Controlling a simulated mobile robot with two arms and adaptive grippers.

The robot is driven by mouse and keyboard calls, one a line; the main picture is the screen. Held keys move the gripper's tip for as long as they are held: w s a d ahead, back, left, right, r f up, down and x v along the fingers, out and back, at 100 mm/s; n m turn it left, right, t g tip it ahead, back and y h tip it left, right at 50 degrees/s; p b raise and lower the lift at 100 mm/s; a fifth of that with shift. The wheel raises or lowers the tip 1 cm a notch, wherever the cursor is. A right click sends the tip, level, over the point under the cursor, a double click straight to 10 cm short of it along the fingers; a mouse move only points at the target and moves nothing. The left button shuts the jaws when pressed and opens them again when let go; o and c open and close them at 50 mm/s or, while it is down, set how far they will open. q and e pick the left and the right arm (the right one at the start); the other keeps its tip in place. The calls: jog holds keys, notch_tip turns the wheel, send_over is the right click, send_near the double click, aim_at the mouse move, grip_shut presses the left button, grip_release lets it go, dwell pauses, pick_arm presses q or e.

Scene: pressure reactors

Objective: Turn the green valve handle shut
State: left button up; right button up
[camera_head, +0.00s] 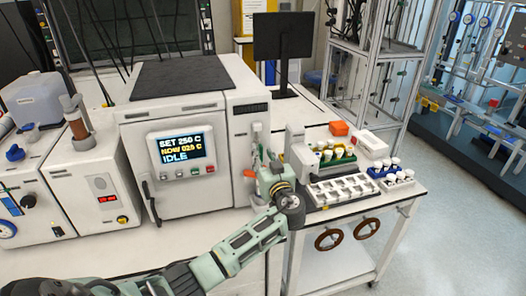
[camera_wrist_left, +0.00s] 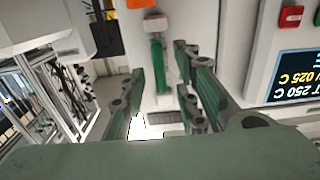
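The green valve handle (camera_wrist_left: 157,65) shows in the left wrist view as a narrow green bar below a pale fitting (camera_wrist_left: 155,24) on a white housing. My left gripper (camera_wrist_left: 160,95) is open, with one finger on each side of the line to the handle. The handle shows in the gap between the fingers, near their tips; I cannot tell whether they touch it. In the head view my left gripper (camera_head: 262,162) is at the right side of the white reactor (camera_head: 185,135) and hides most of the valve area. My right gripper is not in view.
The reactor's display (camera_head: 181,148) reads IDLE. A monitor (camera_head: 283,38) stands behind. Clear floor (camera_head: 455,225) lies at right.

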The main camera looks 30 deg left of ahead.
pick_arm(q)
jog(key=shift+w+a, duration=0.3)
jog(key=shift+a, duration=0.05)
grip_shut()
